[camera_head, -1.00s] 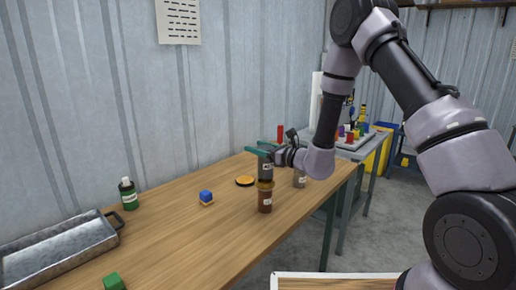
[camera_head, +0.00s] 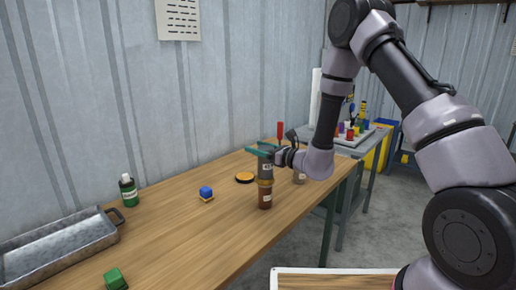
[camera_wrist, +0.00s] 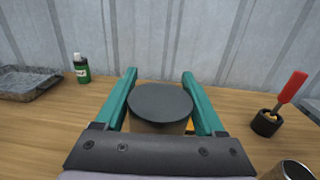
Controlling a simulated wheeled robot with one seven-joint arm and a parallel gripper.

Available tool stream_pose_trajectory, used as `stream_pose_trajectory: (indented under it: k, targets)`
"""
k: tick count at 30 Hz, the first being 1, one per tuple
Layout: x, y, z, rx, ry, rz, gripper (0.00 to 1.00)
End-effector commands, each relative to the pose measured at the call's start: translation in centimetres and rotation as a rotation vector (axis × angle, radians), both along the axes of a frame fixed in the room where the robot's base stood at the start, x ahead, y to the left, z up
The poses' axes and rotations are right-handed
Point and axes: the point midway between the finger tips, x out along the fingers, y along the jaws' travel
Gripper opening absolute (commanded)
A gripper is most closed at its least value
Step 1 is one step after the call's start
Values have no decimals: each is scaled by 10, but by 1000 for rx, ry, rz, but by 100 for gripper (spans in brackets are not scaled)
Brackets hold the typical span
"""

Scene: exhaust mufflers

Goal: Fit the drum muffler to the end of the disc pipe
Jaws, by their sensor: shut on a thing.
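Directly below is an upright brown cylinder (camera_head: 265,199) with a yellowish upper band and white label, likely the disc pipe. The muffler lines up above it; I cannot tell whether they touch or are joined. In the wrist view the muffler mostly hides what is below.
A red-handled tool (camera_wrist: 290,88) stands in a dark holder.

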Motion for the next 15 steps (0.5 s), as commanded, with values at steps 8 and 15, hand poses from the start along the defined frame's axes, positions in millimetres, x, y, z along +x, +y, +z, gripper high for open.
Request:
stream_pose_trajectory:
  k: [8, 15]
  targets:
    - [0, 0, 0, 1, -1, 0, 16]
    - [0, 0, 0, 1, -1, 0, 100]
